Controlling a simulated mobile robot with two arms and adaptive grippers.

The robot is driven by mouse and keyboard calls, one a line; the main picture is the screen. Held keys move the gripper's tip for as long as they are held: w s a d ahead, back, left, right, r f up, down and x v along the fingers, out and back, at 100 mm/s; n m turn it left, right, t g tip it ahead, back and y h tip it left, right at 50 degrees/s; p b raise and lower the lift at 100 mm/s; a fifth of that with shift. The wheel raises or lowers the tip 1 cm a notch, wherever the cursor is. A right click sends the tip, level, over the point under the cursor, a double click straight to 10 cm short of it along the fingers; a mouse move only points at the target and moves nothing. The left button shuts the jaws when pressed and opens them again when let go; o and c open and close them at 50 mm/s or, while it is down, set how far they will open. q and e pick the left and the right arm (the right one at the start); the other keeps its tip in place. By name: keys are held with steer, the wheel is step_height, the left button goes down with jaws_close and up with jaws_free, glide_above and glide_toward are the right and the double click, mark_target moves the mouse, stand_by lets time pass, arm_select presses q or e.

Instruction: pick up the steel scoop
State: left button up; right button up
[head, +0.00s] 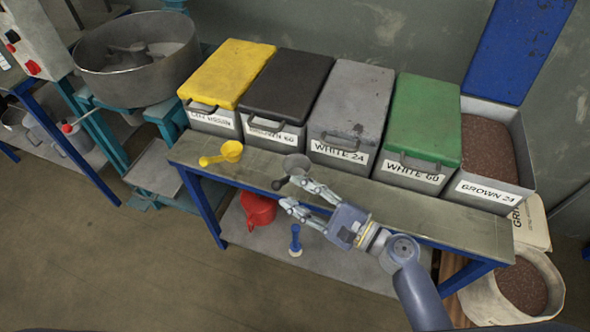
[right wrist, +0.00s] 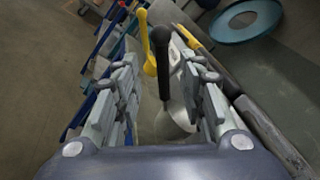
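The steel scoop (head: 297,163) lies on the workbench in front of the bins in the head view, its dark handle pointing to the lower left. In the right wrist view the scoop's black handle (right wrist: 161,50) shows between my fingers, with the grey bowl (right wrist: 172,122) below it. My right gripper (head: 294,193) is open at the bench's front edge, close to the scoop, and holds nothing. Whether a finger touches the scoop cannot be told. My left gripper is not in view.
A yellow scoop (head: 222,154) lies to the left on the bench (head: 440,212). Lidded yellow, black, grey and green (head: 425,118) bins and an open grit bin (head: 488,150) line the back. A red jug (head: 258,210) and blue brush (head: 295,240) are on the lower shelf.

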mark_target(285, 183)
steer(key=p+x, duration=0.1)
steer(key=x, duration=0.3)
steer(key=shift+w+r, duration=0.2)
steer(key=shift+w, duration=0.05)
steer(key=shift+w+a+f, duration=0.1)
steer(key=shift+w+a, duration=0.25)
steer(key=shift+a, duration=0.1)
jaws_close()
